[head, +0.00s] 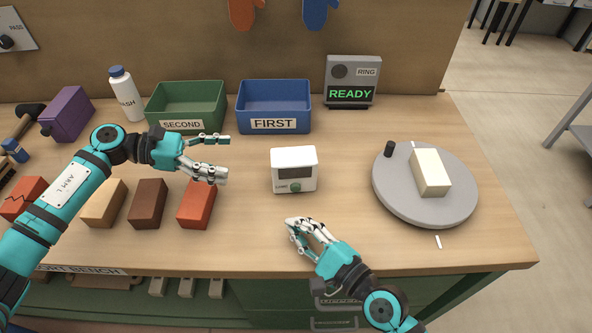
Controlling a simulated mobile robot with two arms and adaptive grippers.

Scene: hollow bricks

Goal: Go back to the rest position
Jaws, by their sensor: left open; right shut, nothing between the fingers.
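My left gripper (226,158) is open and empty above the bench, over the far end of a red brick (197,206). Its fingers point to the right, towards the white box. My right gripper (290,224) is shut and empty near the front edge of the bench (480,248). It is just in front of a small white box (294,158) with a dark display and a green button, and looks apart from it.
A cream brick (430,173) lies on a round grey turntable (390,196) at right. Brown (147,204) and tan (104,203) bricks stand under my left arm. Green (187,95) and blue (274,95) bins and a READY display (352,82) line the back.

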